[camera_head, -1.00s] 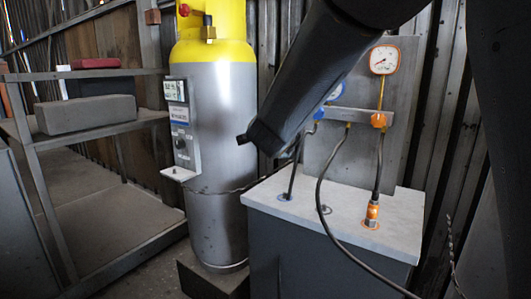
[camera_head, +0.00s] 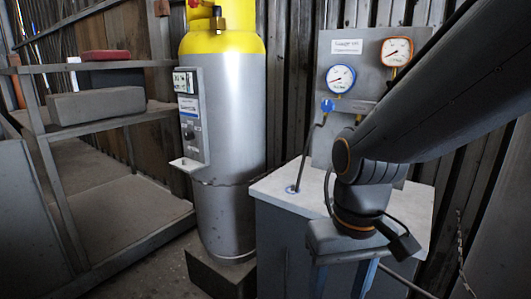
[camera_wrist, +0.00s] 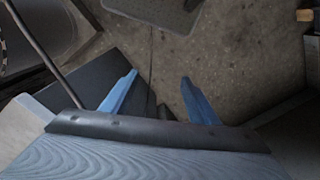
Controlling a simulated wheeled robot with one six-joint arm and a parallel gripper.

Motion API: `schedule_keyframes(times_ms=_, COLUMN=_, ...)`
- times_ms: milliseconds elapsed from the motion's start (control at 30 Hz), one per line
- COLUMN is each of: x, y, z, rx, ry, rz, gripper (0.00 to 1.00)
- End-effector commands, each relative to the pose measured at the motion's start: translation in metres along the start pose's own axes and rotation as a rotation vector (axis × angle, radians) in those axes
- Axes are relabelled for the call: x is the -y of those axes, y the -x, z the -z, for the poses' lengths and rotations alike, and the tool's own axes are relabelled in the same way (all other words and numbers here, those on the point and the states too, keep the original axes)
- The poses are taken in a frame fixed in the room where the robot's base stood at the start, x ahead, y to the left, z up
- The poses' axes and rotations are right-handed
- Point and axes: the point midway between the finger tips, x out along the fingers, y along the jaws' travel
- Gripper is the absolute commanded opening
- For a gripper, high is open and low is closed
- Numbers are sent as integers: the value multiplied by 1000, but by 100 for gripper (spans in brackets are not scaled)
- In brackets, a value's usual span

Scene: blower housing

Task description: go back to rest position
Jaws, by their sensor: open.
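My gripper (camera_wrist: 158,80) is open, with two blue fingers spread apart and nothing between them in the wrist view. The wrist view looks down on the concrete floor. In the head view my gripper (camera_head: 341,280) hangs below the wrist, in front of the grey cabinet (camera_head: 283,235) with a light top. The fingertips are cut off by the lower edge of that view. My arm crosses the right side and hides part of the cabinet top and gauge panel.
The gauge panel (camera_head: 347,72) carries a blue-rimmed gauge (camera_head: 341,79) and an orange-rimmed gauge (camera_head: 397,52). A yellow-topped grey cylinder (camera_head: 227,130) stands left of the cabinet. A metal shelf (camera_head: 115,118) holds a grey block (camera_head: 96,105) and a red item (camera_head: 105,56). A dark hose runs near the cabinet.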

Motion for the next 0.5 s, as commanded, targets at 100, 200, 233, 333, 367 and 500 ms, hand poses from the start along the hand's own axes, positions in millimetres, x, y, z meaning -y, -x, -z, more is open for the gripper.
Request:
schedule_keyframes(times_ms=100, x=-6, y=13, z=2, rx=-5, ry=-30, rz=-4, gripper=54)
schedule_keyframes(times_ms=200, x=-13, y=21, z=1, rx=-5, ry=-50, rz=-8, gripper=54)
schedule_keyframes(times_ms=233, x=-15, y=24, z=1, rx=-5, ry=-57, rz=-10, gripper=54)
schedule_keyframes(times_ms=333, x=-22, y=33, z=0, rx=-5, ry=-80, rz=-15, gripper=54)
schedule_keyframes(times_ms=367, x=-25, y=36, z=0, rx=-5, ry=-88, rz=-17, gripper=54)
schedule_keyframes(times_ms=500, x=-39, y=53, z=-4, rx=-4, ry=-128, rz=-27, gripper=54)
